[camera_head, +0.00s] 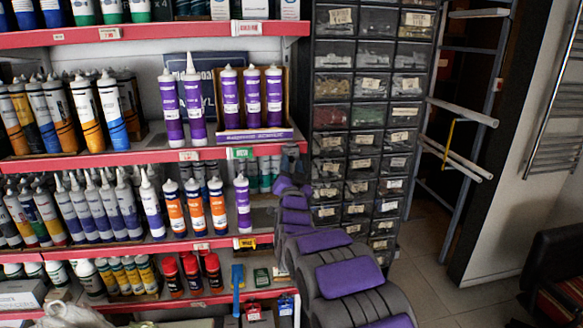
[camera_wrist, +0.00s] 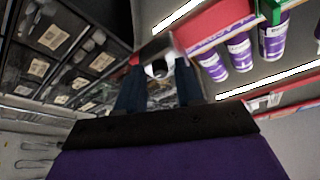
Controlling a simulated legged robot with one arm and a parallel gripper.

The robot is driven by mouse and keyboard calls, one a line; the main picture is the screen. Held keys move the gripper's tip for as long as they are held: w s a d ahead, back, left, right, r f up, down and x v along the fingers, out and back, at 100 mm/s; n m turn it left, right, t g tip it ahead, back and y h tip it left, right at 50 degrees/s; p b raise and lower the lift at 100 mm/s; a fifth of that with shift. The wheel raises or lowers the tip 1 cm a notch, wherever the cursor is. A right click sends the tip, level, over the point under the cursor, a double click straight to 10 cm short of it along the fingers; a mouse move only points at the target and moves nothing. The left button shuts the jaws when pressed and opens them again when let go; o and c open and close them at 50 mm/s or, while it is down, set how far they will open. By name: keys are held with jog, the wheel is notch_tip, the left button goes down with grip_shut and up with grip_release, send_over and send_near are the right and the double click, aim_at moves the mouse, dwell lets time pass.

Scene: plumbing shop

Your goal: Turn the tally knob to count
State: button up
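My gripper (camera_head: 291,158) is raised at the right end of the middle red shelf edge, in front of the gap beside the drawer cabinet. In the wrist view its two dark blue fingers (camera_wrist: 158,82) stand apart with a gap between them. A small pale, rounded thing (camera_wrist: 158,69) shows just beyond the fingertips, by the end of the red shelf edge. It may be the tally knob, but I cannot tell for sure, nor whether the fingers touch it. No knob is clearly seen in the head view, where my gripper covers that spot.
The red-edged shelf (camera_head: 100,160) holds several sealant tubes; purple tubes (camera_head: 230,95) stand in a box above my gripper. A dark drawer cabinet (camera_head: 365,110) stands close on the right. A metal rack (camera_head: 475,110) is farther right. Tiled floor (camera_head: 430,265) is clear there.

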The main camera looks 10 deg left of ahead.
grip_shut()
jog(key=shift+d+n, duration=0.1)
jog(key=shift+n, duration=0.3)
jog(key=n+y, duration=0.1)
jog(key=n, duration=0.1)
jog(key=n+y, duration=0.2)
jog(key=n, duration=0.1)
jog(key=shift+d+b, duration=0.2)
jog(key=shift+b, duration=0.2)
jog(key=n+g+y, duration=0.1)
jog(key=n+y, duration=0.1)
jog(key=n, duration=0.2)
jog(key=n+g+y, duration=0.1)
jog(key=n+y, duration=0.1)
jog(key=n, duration=0.2)
jog(key=shift+w+d+r, duration=0.1)
jog(key=shift+d, duration=0.05)
jog(key=n, duration=0.2)
jog(key=n+g+y, duration=0.1)
jog(key=n, duration=0.2)
jog(key=shift+d+r+g, duration=0.1)
jog(key=shift+r+g, duration=0.1)
jog(key=shift+g, duration=0.1)
jog(key=n+g, duration=0.1)
jog(key=n, duration=0.3)
jog(key=shift+g+y+p, duration=0.4)
jog(key=shift+n, duration=0.8)
jog(key=shift+g, duration=0.4)
